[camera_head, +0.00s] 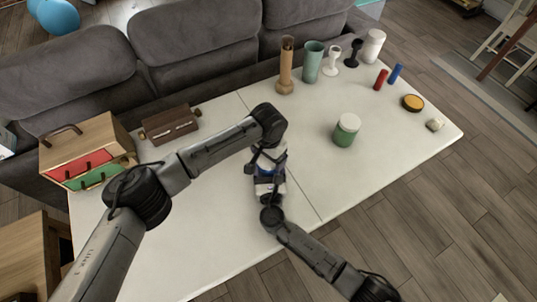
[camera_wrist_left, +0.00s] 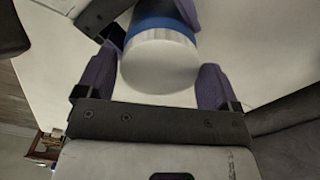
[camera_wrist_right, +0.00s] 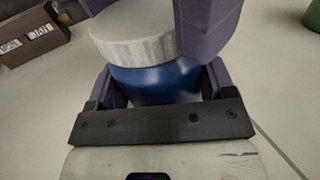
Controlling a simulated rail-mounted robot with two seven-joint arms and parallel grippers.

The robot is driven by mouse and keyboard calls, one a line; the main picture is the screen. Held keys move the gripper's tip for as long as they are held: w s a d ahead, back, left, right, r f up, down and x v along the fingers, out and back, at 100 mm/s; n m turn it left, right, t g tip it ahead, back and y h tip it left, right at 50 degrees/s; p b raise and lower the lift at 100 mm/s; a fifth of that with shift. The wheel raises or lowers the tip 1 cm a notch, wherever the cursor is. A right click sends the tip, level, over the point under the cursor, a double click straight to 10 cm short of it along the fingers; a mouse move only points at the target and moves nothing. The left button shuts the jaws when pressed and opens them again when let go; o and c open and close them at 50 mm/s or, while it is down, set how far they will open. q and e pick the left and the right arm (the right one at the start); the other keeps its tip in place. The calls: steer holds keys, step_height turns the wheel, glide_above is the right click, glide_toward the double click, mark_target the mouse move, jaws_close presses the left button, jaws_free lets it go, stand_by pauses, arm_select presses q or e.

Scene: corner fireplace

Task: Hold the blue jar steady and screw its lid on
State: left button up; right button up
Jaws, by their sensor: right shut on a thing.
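The blue jar (camera_wrist_right: 155,82) stands between my two grippers over the middle of the table, mostly hidden by them in the head view. My right gripper (camera_wrist_right: 163,80) is shut on the jar's blue body from the side. A ridged white lid (camera_wrist_right: 130,35) sits on top of the jar; how tightly it is seated cannot be told. My left gripper (camera_wrist_left: 158,82) points down from above, its purple fingers apart on either side of the lid (camera_wrist_left: 160,62). A gap shows beside the lid, so it is open around it.
A green jar with a pale lid (camera_head: 345,131) stands to the right on the white table (camera_head: 380,175). A wooden box with red and green drawers (camera_head: 88,150) and a brown block calendar (camera_head: 170,124) stand left. Vases, candlesticks and small items line the back right. A grey sofa (camera_head: 190,50) borders the table.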

arm_select(q)
steer(key=shift+o, duration=1)
step_height(320, 180, up, 12)
arm_select(e)
steer(key=o, duration=1.7)
steer(key=shift+s, duration=0.15)
steer(key=shift+s, duration=0.35)
arm_select(q)
step_height(320, 180, up, 3)
steer(key=p, duration=0.2)
steer(key=shift+f+p, duration=0.2)
steer(key=shift+p, duration=0.1)
arm_select(e)
steer(key=s, duration=0.8)
steer(key=s+d, duration=0.1)
steer(key=s, duration=0.3)
steer(key=shift+s, duration=0.4)
